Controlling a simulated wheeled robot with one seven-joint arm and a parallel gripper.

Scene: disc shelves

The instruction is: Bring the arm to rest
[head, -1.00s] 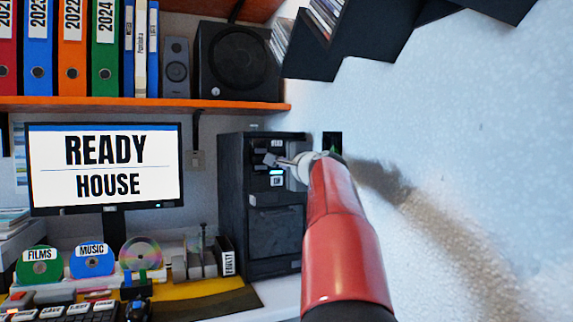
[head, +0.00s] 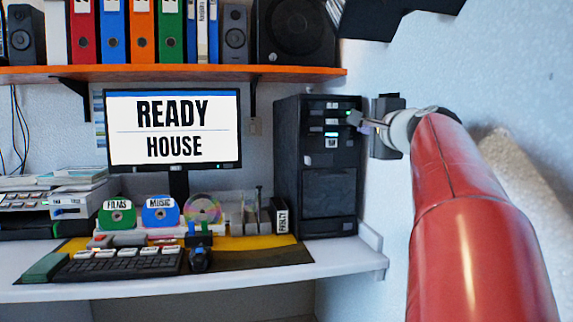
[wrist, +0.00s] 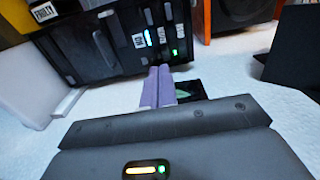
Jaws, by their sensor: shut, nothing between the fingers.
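My gripper (head: 356,119) is at the end of my red arm, in front of the upper right edge of the black computer tower (head: 316,205) in the head view. In the wrist view my gripper's two purple-grey fingers (wrist: 158,72) lie side by side, shut with nothing between them. The tower (wrist: 105,45) fills the upper left there, with a lit blue strip and a green light. In the head view the monitor (head: 172,130) reads "READY HOUSE".
An orange shelf (head: 180,72) with binders and speakers runs above. The white wall (head: 500,75) is close on the right.

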